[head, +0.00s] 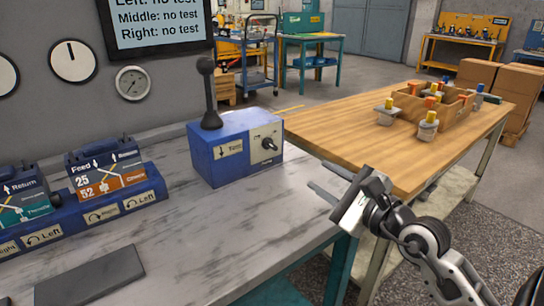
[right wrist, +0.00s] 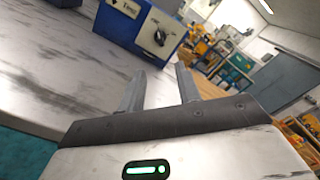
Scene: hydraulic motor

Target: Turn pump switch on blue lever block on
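The blue lever block (head: 235,146) stands on the grey bench. A black ball-topped lever (head: 210,95) rises upright from its top. The round black pump switch (head: 268,143) is on its light front plate, above a "Pump" label. The block also shows at the top of the right wrist view (right wrist: 140,25), with the switch (right wrist: 159,38) on its face. My right gripper (head: 328,182) is open and empty, right of and below the block, apart from it. Its two fingers (right wrist: 158,85) point toward the block in the right wrist view. My left gripper is not in view.
A blue base with Return and Feed modules (head: 104,168) sits at the left. A dark flat plate (head: 90,277) lies in front. A wooden table (head: 350,125) with a parts box stands at the right. The bench (head: 215,230) before the block is clear.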

